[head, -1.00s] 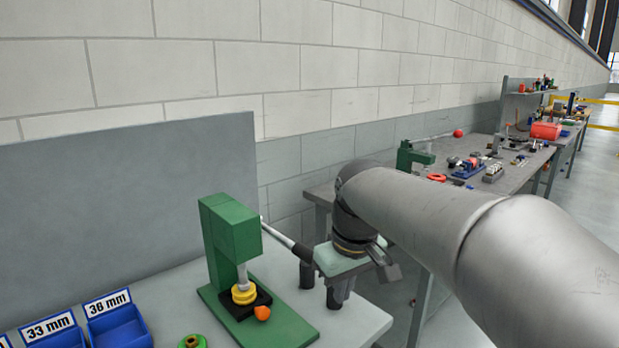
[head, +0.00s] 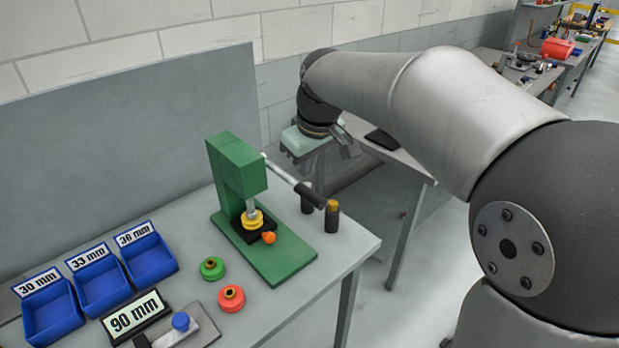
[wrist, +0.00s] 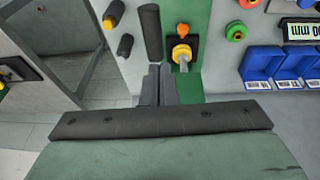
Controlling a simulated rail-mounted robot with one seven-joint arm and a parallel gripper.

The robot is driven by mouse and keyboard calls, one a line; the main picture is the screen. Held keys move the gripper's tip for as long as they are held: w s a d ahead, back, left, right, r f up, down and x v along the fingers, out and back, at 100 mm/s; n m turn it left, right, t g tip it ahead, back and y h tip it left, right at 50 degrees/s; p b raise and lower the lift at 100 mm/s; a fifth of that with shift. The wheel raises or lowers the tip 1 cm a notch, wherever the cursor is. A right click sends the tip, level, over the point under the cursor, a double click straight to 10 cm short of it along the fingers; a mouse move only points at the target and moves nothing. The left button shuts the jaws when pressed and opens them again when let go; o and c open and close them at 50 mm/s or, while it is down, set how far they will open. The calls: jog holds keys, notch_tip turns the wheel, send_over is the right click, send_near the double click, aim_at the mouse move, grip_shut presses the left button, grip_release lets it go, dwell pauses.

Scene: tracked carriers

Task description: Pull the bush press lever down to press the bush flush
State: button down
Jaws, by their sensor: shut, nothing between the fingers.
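The green bush press (head: 236,170) stands on the bench. Its lever, a silver rod with a black handle (head: 310,194), slopes down to the right. A yellow bush (head: 252,220) sits under the ram on a black block; I cannot tell whether it is flush. An orange knob (head: 268,238) is beside it. The wrist view also shows the handle (wrist: 150,32) and the yellow bush (wrist: 181,52). My gripper (wrist: 158,68) is shut and empty, its tips just short of the handle in that picture; I cannot tell if they touch. In the head view, its pale green body is behind and above the handle.
Green (head: 212,268) and red (head: 231,298) round parts lie in front of the press. Blue bins (head: 146,258) stand at the left. A grey panel (head: 130,140) backs the bench.

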aim_at(307, 191)
jog(key=x, duration=0.2)
jog(key=d+x, duration=0.1)
jog(key=x, duration=0.2)
jog(key=shift+s+p, duration=0.2)
jog(key=shift+p, duration=0.2)
jog(key=shift+f, duration=0.15)
